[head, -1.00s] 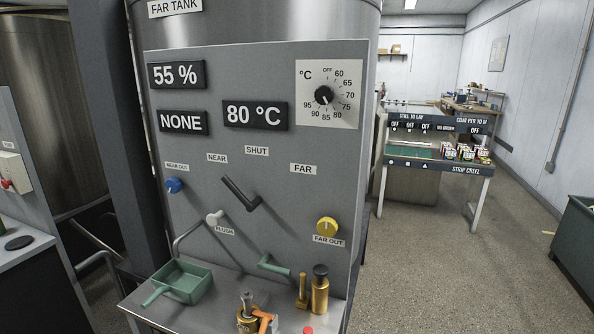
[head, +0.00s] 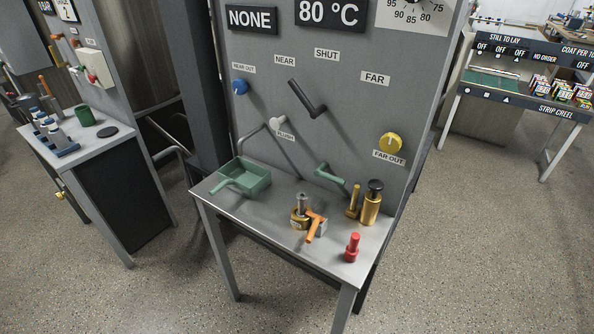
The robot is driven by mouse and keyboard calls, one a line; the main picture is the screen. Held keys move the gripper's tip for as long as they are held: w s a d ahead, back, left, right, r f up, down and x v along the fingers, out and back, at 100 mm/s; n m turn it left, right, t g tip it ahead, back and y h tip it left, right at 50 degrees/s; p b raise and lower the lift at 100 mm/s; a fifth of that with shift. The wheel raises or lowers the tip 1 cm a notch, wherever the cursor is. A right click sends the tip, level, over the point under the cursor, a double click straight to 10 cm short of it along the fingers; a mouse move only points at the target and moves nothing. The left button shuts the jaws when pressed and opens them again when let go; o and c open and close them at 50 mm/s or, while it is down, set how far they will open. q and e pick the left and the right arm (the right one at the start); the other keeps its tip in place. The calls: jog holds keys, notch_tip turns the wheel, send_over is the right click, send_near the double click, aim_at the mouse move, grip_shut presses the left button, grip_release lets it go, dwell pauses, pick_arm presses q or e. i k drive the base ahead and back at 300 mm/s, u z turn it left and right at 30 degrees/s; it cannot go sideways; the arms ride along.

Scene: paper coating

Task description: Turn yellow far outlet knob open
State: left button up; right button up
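The yellow FAR OUT knob (head: 391,143) is on the right side of the grey upright panel (head: 345,80), just above its FAR OUT label (head: 389,157). A small pale mark shows near the top of the knob. The blue NEAR OUT knob (head: 240,87) is on the panel's left side. A dark selector lever (head: 307,99) sits between them, with its arm slanting up to the left. A pale FLUSH knob (head: 278,124) is below it. Neither of my grippers shows in the head view.
A metal shelf table (head: 270,220) juts out below the panel. Floor (head: 480,250) is clear at right.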

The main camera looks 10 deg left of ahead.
aim_at(391, 143)
jog(key=z, duration=0.55)
jog(key=k, duration=1.3)
jog(key=z, duration=0.65)
jog(key=i, duration=0.9)
jog(key=z, duration=0.1)
